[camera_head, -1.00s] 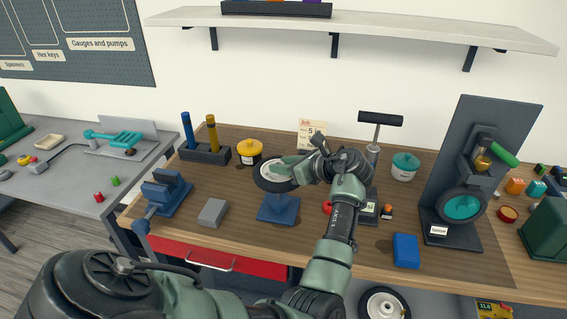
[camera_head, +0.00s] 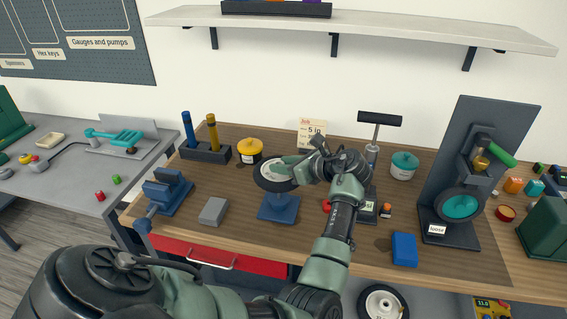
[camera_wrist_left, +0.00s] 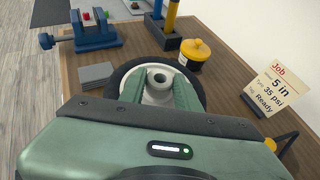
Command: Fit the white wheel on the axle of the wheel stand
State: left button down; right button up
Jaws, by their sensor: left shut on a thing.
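The white wheel (camera_head: 271,175) with its dark tyre lies roughly flat over the blue wheel stand (camera_head: 278,209). In the left wrist view the white wheel (camera_wrist_left: 160,97) shows a round grey hub at its middle. My left gripper (camera_head: 287,165) is shut on the wheel from the right. In the left wrist view the fingers of my left gripper (camera_wrist_left: 160,92) lie on either side of the hub. The axle is hidden by the wheel, and I cannot tell whether it passes through the hub. My right gripper is not in view.
A grey block (camera_head: 213,211) and a blue vise (camera_head: 166,193) are left of the stand. A yellow pot (camera_head: 249,152) and a job card (camera_head: 312,134) stand behind. A pump (camera_head: 373,150), a blue box (camera_head: 404,249) and an upright wheel rig (camera_head: 462,180) are to the right.

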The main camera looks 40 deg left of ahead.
pick_arm(q)
jog(key=shift+r, duration=0.1)
jog(key=shift+f, duration=1.4)
jog(key=shift+f+b, duration=1.05)
jog(key=shift+f, duration=1.75)
jog(key=c, duration=0.9)
grip_release()
